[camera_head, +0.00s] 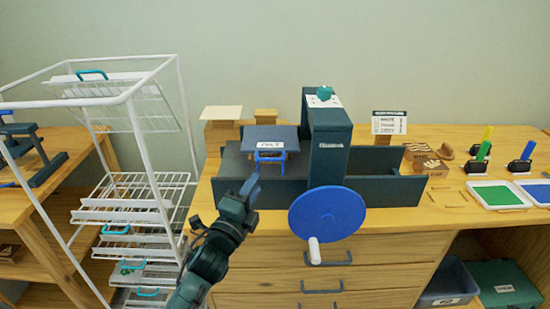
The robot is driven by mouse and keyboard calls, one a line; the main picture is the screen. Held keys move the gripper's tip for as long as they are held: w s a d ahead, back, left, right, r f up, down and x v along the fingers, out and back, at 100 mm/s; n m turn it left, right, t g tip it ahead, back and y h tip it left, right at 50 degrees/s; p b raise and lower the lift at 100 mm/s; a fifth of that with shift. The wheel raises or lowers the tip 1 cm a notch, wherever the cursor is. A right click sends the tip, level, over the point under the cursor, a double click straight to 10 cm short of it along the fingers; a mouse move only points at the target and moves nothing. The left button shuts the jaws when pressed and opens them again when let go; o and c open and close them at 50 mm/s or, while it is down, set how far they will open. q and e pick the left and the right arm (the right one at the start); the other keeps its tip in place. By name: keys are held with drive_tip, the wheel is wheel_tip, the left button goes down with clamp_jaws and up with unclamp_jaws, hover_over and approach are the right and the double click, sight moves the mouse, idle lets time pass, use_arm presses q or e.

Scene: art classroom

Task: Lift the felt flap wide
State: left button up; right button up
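The felt flap (272,134) is a dark grey panel with a white label reading FELT. It appears tilted, on the left side of a dark green press on the wooden cabinet. A blue handle (270,157) sits at its front edge, below the label. My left gripper (250,187) is in front of the press, below and slightly left of the handle. It appears apart from the handle. Its fingers are small and seen from behind, so I cannot tell whether they are open. My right gripper is not in view.
A large blue wheel (327,213) with a white knob stands at the press front, right of my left gripper. A white wire rack (133,193) stands close on the left. Printing trays (498,196) and ink tools lie on the right of the cabinet top.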

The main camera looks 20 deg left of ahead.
sight(271, 159)
use_arm(q)
drive_tip(key=w, duration=0.3)
drive_tip(key=w+d+r, duration=0.1)
drive_tip(key=w, duration=0.6)
drive_tip(key=shift+w+d+r, duration=0.15)
drive_tip(key=shift+w+r, duration=0.15)
drive_tip(key=shift+r, duration=0.1)
drive_tip(key=shift+c, duration=0.4)
clamp_jaws()
